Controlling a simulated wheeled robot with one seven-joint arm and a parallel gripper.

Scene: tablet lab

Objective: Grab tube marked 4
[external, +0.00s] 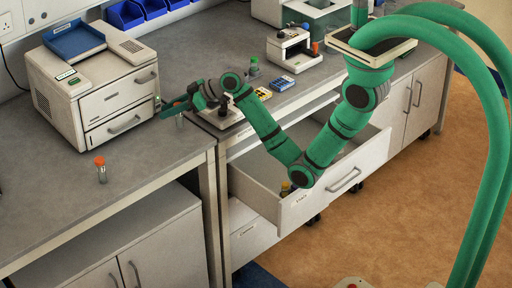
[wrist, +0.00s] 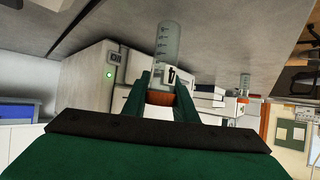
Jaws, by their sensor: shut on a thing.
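A clear tube marked 4 (wrist: 166,45) with an orange cap is between the two green fingers of my gripper (wrist: 160,88) in the wrist view. The fingers are shut on it around the cap end. That view looks inverted, with the tube's bottom toward the grey counter. In the external view my gripper (external: 172,107) is low over the counter beside the printer-like machine, with a clear tube body (external: 179,121) just below it. The cap is hidden there by the fingers. I cannot tell whether the tube's bottom touches the counter.
Another orange-capped tube (external: 101,169) stands upright on the counter at left; one also shows in the wrist view (wrist: 244,86). The white machine (external: 94,82) is close to my gripper. A drawer (external: 318,200) hangs open below my arm. The front left counter is mostly clear.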

